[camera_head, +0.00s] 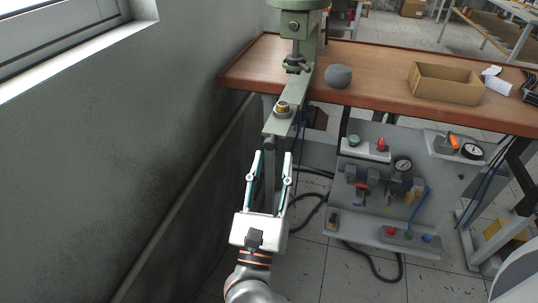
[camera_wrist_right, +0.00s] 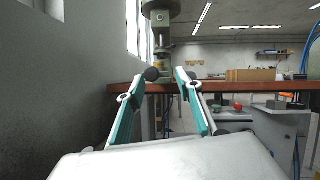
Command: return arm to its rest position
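My right gripper (camera_head: 269,160) is in the lower middle of the head view, at the end of my arm that comes up from the bottom edge. Its two fingers stand apart with nothing seen between them. In the right wrist view the same fingers (camera_wrist_right: 166,76) are spread, with the green press and table edge beyond the gap. The gripper is in front of the green press (camera_head: 295,58), near its protruding arm; whether they touch cannot be told. My left gripper is not seen in either view.
A wooden table (camera_head: 385,65) holds a grey ball (camera_head: 338,76) and an open cardboard box (camera_head: 444,84). A grey pneumatic panel (camera_head: 385,190) with gauge and coloured buttons stands below. A grey wall (camera_head: 110,150) runs close along the left. Black hoses lie on the floor.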

